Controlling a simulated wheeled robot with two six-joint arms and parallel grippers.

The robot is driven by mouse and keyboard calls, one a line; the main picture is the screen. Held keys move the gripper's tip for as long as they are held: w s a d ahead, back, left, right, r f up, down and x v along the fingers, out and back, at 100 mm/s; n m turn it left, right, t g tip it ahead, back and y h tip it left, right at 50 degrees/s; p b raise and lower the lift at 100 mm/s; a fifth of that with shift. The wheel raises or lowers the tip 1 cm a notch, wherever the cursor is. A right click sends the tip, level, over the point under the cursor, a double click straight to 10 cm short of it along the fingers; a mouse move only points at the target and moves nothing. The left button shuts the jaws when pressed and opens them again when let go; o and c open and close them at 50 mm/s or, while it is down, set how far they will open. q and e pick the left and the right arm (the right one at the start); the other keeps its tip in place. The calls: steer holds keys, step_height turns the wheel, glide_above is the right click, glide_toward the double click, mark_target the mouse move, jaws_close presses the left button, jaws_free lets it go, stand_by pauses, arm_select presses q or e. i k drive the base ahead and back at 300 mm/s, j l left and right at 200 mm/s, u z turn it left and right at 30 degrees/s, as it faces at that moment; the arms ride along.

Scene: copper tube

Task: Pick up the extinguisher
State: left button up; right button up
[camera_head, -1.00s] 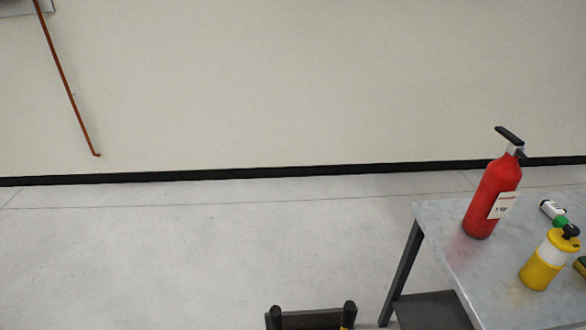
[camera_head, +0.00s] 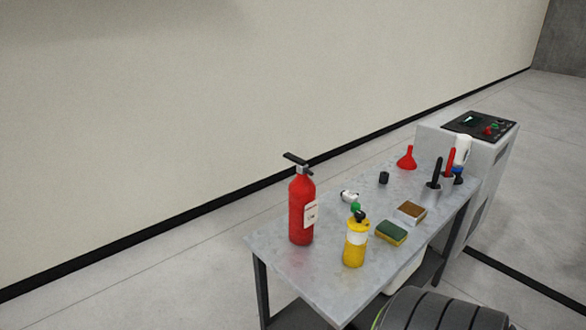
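The red fire extinguisher (camera_head: 301,211) stands upright on the grey metal table (camera_head: 289,265), near its left end. It has a black handle on top and a white label on its side. Neither of my grippers shows in the head view. Nothing visible is holding or touching the extinguisher.
A yellow bottle (camera_head: 355,245) stands right of the extinguisher. A small white bottle (camera_head: 349,196), a green-yellow sponge (camera_head: 391,232), a brown-topped block (camera_head: 411,211) and a red funnel (camera_head: 407,158) are farther along. A grey cabinet with a control panel (camera_head: 480,125) stands behind. Floor left of the table is clear.

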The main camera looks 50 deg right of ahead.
mark_target(303, 205)
steer(key=z, duration=1.7)
